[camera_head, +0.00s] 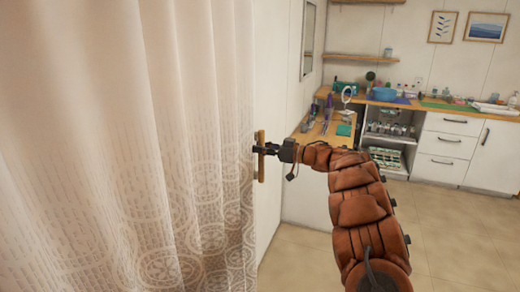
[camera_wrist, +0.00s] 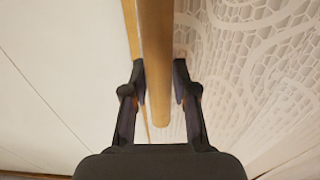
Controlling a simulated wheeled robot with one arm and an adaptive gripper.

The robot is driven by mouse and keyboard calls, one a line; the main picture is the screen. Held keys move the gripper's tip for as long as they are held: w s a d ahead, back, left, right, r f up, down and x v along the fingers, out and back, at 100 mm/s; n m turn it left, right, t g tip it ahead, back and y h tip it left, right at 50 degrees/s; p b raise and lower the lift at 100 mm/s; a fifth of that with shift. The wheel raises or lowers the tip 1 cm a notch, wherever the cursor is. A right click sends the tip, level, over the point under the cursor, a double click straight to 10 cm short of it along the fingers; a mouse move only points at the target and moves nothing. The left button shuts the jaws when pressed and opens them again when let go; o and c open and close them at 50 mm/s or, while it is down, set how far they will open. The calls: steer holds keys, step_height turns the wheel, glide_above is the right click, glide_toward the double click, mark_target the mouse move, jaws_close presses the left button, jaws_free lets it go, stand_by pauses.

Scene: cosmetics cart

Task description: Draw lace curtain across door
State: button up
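The lace curtain (camera_head: 150,150) hangs in pale folds across the left half of the head view, with ring patterns low down. Its patterned lace (camera_wrist: 255,70) fills the right of the wrist view. A wooden handle bar (camera_head: 261,168) stands upright by the curtain's right edge; it also shows in the wrist view (camera_wrist: 156,60). My gripper (camera_head: 258,150) reaches in from the right at the bar. How the bar joins the curtain is hidden.
A white wall (camera_head: 272,80) is right behind the bar. A wooden counter (camera_head: 318,130) with bottles and tools stands beyond, with white drawers (camera_head: 446,145) at the back right. The tiled floor (camera_head: 450,235) at right is clear.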

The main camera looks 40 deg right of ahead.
steer(key=o, duration=0.3)
steer(key=shift+f, duration=0.2)
steer(key=v, duration=1.2)
stand_by(0.3)
